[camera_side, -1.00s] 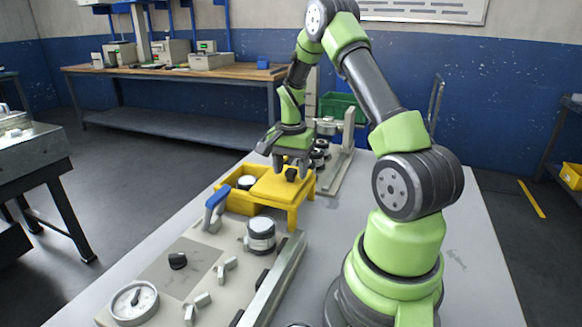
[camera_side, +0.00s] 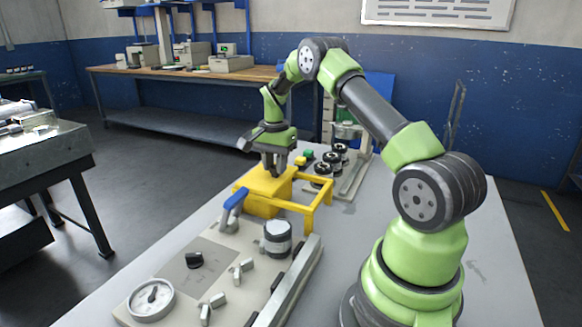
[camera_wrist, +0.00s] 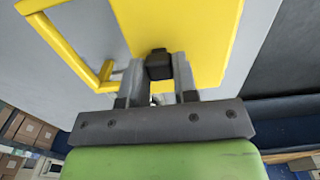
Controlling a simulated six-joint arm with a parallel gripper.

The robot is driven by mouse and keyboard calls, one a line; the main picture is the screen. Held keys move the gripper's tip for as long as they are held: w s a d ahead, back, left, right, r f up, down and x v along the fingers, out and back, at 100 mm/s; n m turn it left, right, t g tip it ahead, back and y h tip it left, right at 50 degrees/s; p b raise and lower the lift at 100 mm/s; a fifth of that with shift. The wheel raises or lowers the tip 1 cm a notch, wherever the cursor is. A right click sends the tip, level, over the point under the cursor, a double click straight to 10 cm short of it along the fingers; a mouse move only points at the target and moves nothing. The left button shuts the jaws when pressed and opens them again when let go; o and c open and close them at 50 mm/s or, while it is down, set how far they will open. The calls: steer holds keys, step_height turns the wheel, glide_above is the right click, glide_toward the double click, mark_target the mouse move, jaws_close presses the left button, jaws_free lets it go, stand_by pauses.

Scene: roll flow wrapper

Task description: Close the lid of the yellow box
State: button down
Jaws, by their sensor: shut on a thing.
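The yellow box (camera_side: 262,209) stands on the table, with its flat yellow lid (camera_side: 263,184) lying over the top. The lid also shows in the wrist view (camera_wrist: 205,38). An open yellow rail frame (camera_side: 318,208) extends from the box to the right and is bare. My gripper (camera_side: 271,172) points down over the lid. In the wrist view its two fingers are shut on the lid's black knob (camera_wrist: 159,66). The inside of the box is hidden by the lid.
Dark rollers (camera_side: 331,165) stand behind. The table right of the frame is clear.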

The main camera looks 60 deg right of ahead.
mark_target(270, 175)
steer(key=shift+w+d, duration=0.1)
steer(key=shift+w, duration=0.7)
steer(key=c, duration=0.9)
jaws_free()
step_height(270, 175, up, 10)
